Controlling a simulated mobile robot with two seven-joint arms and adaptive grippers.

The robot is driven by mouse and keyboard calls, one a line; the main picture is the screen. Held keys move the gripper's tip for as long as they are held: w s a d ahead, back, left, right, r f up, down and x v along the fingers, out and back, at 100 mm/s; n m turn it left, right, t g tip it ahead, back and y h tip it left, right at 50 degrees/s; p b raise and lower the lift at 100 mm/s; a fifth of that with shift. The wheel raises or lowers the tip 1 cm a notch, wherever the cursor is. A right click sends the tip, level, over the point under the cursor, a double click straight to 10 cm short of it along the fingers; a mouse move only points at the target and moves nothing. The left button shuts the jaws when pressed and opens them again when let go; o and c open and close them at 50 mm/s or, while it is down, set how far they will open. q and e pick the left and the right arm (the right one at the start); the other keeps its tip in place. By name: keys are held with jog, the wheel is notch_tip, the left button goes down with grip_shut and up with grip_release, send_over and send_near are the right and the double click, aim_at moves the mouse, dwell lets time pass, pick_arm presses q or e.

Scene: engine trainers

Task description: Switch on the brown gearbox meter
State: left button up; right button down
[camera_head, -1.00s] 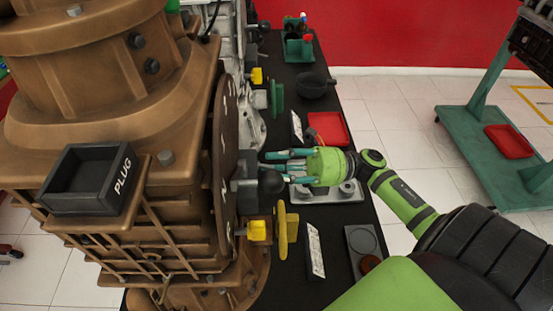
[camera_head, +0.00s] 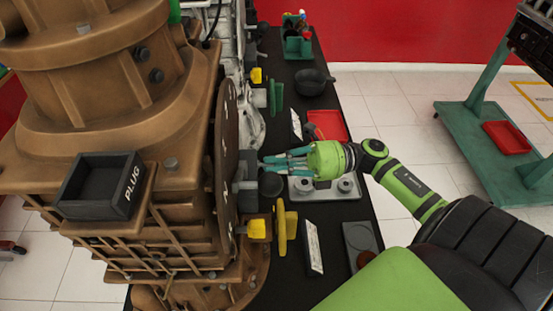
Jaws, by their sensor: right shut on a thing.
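The brown gearbox (camera_head: 110,95) fills the left side of the head view. A round brown dial plate (camera_head: 227,150) with pale markings stands on its right side, seen nearly edge-on. The gripper is shut on the knob's part; the fingertips' exact contact is hard to see. My left gripper is not in view.
A yellow handle (camera_head: 286,227) and a white label stand (camera_head: 313,248) are below the gripper. A black "PLUG" box (camera_head: 100,185) sits on the gearbox. A grey plate with round pieces (camera_head: 325,188) and a red tray (camera_head: 328,125) lie on the black table.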

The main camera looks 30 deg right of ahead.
notch_tip(320, 180, up, 2)
jog(key=g+h+p, duration=0.2)
jog(key=h+p, duration=0.2)
jog(key=p, duration=0.2)
jog(key=shift+m+p, duration=0.3)
jog(key=shift+p, duration=0.05)
jog(key=shift+a+g+h+p, duration=0.15)
jog(key=shift+g+h+p, duration=0.35)
jog(key=shift+h+p, duration=0.65)
jog(key=c, duration=1.4)
grip_release()
jog(key=shift+r, duration=0.1)
